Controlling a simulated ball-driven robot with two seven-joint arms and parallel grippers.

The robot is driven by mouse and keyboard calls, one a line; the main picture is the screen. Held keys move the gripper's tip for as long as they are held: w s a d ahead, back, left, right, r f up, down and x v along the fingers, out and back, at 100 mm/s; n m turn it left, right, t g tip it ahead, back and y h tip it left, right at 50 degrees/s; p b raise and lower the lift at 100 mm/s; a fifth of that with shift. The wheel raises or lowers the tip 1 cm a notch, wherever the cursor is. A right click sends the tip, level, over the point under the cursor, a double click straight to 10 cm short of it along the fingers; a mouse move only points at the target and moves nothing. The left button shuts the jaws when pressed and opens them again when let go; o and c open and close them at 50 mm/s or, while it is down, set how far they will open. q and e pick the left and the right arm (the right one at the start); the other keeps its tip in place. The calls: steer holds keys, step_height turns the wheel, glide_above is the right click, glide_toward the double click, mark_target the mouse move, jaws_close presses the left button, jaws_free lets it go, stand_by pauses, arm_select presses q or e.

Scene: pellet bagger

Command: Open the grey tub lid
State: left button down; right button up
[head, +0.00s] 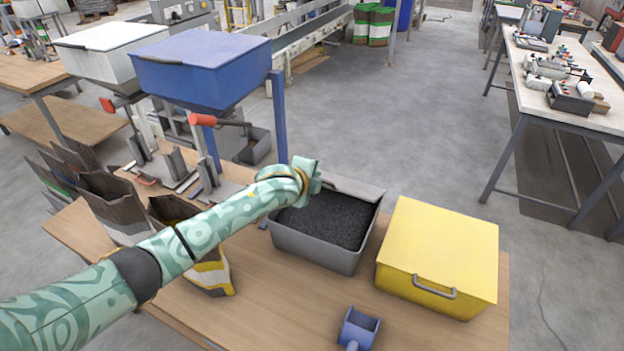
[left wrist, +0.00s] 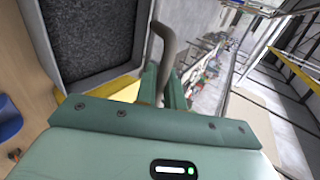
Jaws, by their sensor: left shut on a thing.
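The grey tub (head: 318,246) stands on the wooden table with its top open, full of black pellets (head: 328,218). Its grey lid (head: 352,188) shows as a narrow strip along the tub's far edge, seen nearly edge-on; its exact tilt is hard to tell. My left gripper (head: 306,176) is at the far left of the tub, by the lid, and the wrist hides part of it. In the left wrist view, its green fingers (left wrist: 162,90) are shut on a grey bar handle (left wrist: 164,48), beside the tub's pellets (left wrist: 88,35). My right gripper is not seen.
A yellow tub (head: 440,255) with a shut lid stands right of the grey tub. A blue scoop (head: 360,328) lies near the table's front. A blue hopper (head: 205,65) and a white hopper (head: 110,50) stand at back left, with open paper bags (head: 115,205) below.

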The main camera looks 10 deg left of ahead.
arm_select(q)
steer(key=c, duration=1.6)
jaws_free()
steer(key=p+v, duration=0.3)
steer(key=v, duration=1.3)
steer(key=shift+s+r, duration=0.1)
